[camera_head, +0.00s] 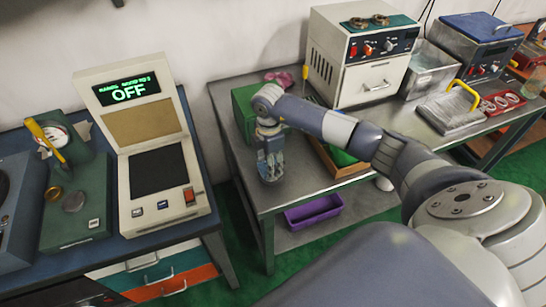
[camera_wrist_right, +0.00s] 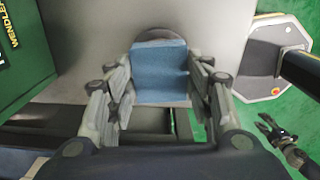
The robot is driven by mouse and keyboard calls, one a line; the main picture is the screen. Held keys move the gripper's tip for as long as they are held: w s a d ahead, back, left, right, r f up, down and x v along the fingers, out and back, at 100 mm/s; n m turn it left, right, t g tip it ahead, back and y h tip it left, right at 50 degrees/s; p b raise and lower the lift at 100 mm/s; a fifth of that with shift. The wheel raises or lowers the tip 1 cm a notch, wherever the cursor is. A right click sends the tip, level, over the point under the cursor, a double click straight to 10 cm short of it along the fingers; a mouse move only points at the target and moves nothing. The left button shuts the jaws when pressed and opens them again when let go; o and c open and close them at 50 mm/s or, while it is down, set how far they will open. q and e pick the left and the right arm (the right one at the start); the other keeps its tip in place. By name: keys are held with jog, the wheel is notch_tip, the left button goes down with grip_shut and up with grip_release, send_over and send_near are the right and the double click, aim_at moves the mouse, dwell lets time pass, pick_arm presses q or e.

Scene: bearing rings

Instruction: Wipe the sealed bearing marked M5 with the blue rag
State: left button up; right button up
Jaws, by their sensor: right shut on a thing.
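My right gripper (camera_head: 270,176) is low over the near left corner of the grey metal table. In the right wrist view my right gripper (camera_wrist_right: 160,88) is shut on the blue rag (camera_wrist_right: 160,72), a folded square between its fingers. A dark round disc (camera_wrist_right: 160,34) shows just beyond the rag on the table, mostly hidden by it. I cannot read any M5 mark on it, nor tell whether the rag touches it. A small dark gripper, apparently my left (camera_wrist_right: 268,128), shows at the lower right of the wrist view, over the floor, its fingers apart.
A green box (camera_head: 243,108) stands beside my right gripper. A white oven-like unit (camera_head: 365,60) with rings on top stands behind. A purple bin (camera_head: 314,212) is on the lower shelf. A beige console (camera_head: 160,190) reading OFF is on the left bench, across a gap.

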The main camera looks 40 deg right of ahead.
jog(key=shift+a, duration=0.75)
jog(key=shift+s+d+p, duration=0.2)
jog(key=shift+d, duration=0.55)
jog(key=shift+s+d+p, duration=0.15)
jog(key=shift+d, duration=0.6)
jog(key=shift+a, duration=0.1)
jog(key=shift+w+a, duration=0.3)
jog(key=shift+a, duration=0.35)
jog(key=shift+w+a, duration=0.3)
jog(key=shift+a, duration=0.3)
jog(key=shift+s+d, duration=0.15)
jog(key=shift+d, duration=0.6)
jog(key=shift+s+d, duration=0.15)
jog(key=shift+d, duration=0.55)
